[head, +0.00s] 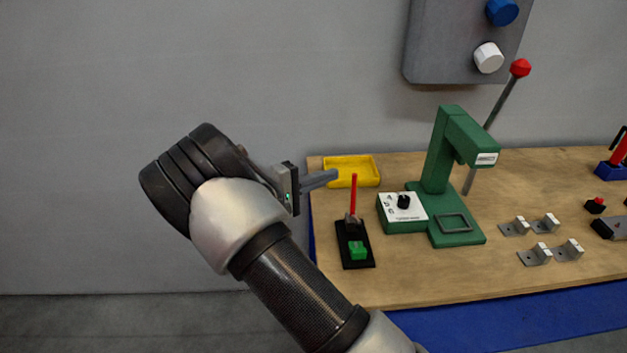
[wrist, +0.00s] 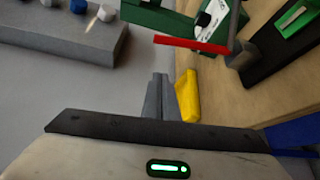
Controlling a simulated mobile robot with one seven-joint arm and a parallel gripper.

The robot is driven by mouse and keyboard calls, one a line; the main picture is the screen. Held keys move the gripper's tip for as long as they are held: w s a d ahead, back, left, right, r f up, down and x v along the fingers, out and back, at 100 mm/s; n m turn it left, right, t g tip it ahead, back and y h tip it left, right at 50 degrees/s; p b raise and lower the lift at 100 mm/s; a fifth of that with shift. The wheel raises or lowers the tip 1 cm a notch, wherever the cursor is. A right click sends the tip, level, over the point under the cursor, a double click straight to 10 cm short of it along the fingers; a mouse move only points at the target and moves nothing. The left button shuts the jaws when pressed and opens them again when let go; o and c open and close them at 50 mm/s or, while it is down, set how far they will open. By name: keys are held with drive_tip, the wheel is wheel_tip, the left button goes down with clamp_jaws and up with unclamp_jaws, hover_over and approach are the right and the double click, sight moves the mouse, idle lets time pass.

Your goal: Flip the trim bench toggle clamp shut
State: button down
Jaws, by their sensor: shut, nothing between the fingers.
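A toggle clamp has a black base (head: 357,258) on the left part of the wooden bench (head: 420,285). Its red handle (head: 353,195) stands upright, and a green block (head: 357,250) sits at the front of the base. In the wrist view the red handle (wrist: 190,44) lies across the top, with the black base (wrist: 270,62) and green block (wrist: 293,20) at the right. My gripper (head: 335,176) is shut and empty, just left of the handle's upper end in the head view, apart from it in the picture. Its fingers also show in the wrist view (wrist: 158,80).
A yellow tray (head: 352,162) lies behind the clamp. A green press (head: 437,200) with a dial box (head: 402,224) stands to its right. Further right are several metal brackets (head: 537,254) and a blue-based red-handled device (head: 612,169). A grey button panel (head: 440,50) hangs on the wall.

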drive_tip(key=s+d, duration=0.1)
drive_tip(key=s+d+p, duration=0.1)
drive_tip(key=d, duration=0.1)
drive_tip(key=shift+s+d+r, duration=0.2)
drive_tip(key=shift+d, duration=0.05)
drive_tip(key=shift+f, duration=0.1)
idle(0.3)
